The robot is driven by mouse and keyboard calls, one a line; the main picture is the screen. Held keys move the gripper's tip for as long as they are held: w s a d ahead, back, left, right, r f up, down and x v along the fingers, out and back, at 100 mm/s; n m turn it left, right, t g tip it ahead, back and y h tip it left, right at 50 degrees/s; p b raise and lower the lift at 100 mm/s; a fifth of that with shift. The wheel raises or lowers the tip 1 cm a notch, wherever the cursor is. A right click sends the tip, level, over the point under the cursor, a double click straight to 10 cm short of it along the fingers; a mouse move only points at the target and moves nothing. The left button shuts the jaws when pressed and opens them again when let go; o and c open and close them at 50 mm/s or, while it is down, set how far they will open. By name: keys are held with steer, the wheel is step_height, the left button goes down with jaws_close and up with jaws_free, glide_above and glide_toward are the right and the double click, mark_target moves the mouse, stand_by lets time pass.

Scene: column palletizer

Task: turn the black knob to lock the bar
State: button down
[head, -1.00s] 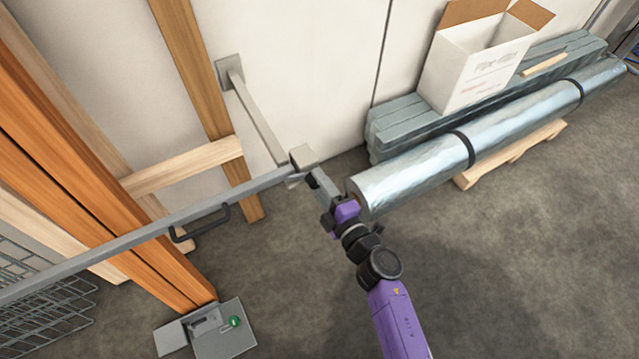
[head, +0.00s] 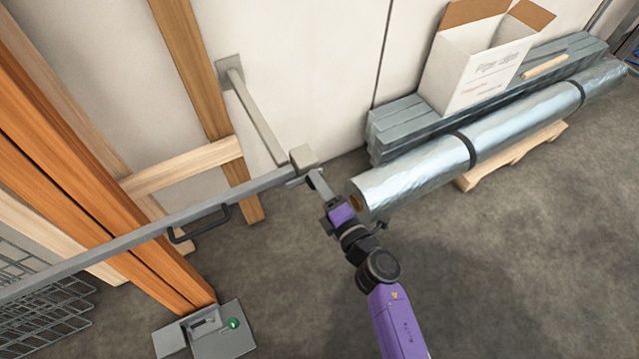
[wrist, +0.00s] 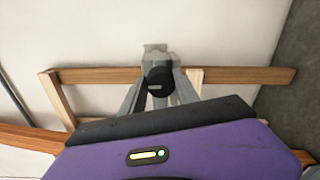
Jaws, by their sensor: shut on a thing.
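The black knob (wrist: 158,79) is round with a pale mark low on its face. It sits at the end of the grey bar (head: 150,236), by the block where the bar meets the wall arm. My gripper (wrist: 158,92) has a grey finger on each side of the knob and is shut on it. In the head view my gripper (head: 316,181) reaches the bar's end from the lower right and hides most of the knob there. The bar runs from the lower left to the grey block (head: 303,157). A black handle (head: 203,226) hangs under the bar.
A grey wall arm (head: 255,112) runs from a wall plate to the block. Orange posts (head: 110,180) stand on the left. A foil-wrapped roll (head: 410,183) lies close right of my gripper, with a white carton (head: 475,65) behind. The floor in front is clear.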

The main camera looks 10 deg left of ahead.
steer(key=shift+f, duration=0.1)
steer(key=c, duration=0.9)
jaws_free()
steer(key=p+v, duration=0.1)
steer(key=v, duration=0.7)
